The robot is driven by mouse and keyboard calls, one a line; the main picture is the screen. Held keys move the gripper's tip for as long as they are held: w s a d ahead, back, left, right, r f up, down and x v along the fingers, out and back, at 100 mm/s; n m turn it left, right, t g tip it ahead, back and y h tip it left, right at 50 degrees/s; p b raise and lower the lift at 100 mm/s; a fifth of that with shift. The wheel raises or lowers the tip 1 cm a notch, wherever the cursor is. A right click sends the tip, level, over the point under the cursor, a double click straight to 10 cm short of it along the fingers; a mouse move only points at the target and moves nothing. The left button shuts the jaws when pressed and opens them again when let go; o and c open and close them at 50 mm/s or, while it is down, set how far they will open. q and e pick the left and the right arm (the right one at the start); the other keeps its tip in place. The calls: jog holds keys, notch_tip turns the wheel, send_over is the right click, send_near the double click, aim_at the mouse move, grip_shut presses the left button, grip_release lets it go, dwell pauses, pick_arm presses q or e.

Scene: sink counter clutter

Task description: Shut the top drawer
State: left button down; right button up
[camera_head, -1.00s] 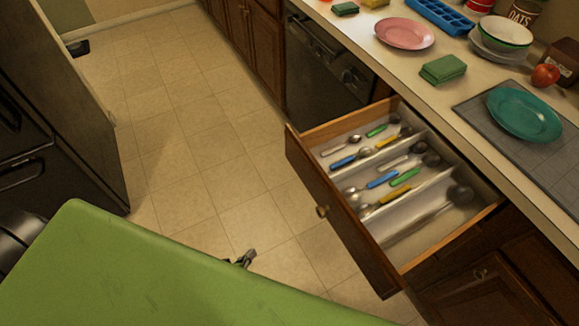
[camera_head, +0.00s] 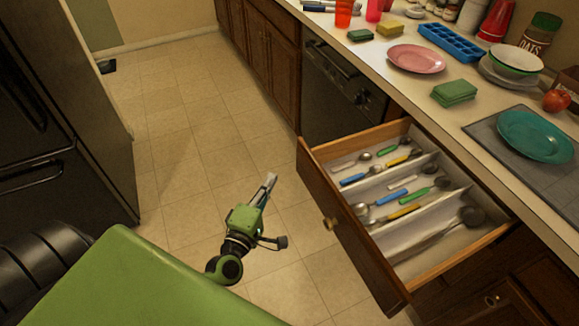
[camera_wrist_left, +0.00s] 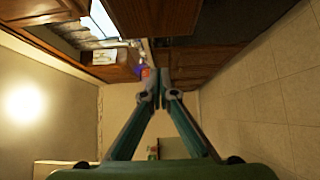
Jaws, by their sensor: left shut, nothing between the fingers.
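The top drawer (camera_head: 349,232) is pulled well out from the counter, its wooden front facing the floor aisle. A round knob (camera_head: 330,224) sits on that front. Inside, white dividers separate spoons and other utensils with blue, green and yellow handles. My left gripper (camera_head: 269,181) is in front of the drawer, to the left of its front in the head view, apart from it. Its fingers are shut with nothing between them; they also show together in the left wrist view (camera_wrist_left: 160,76). My right gripper is not in view.
The counter above holds a pink plate (camera_head: 416,58), a green sponge (camera_head: 454,93), a teal plate (camera_head: 535,135) and an apple (camera_head: 557,100). A dark appliance (camera_head: 342,92) stands beyond the drawer. A black fridge (camera_head: 60,130) is at left. The tiled floor between is clear.

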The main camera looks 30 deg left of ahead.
pick_arm(q)
jog(key=w+d, duration=0.2)
jog(key=w, duration=0.5)
jog(key=shift+w+d, duration=0.1)
jog(key=shift+w, duration=0.05)
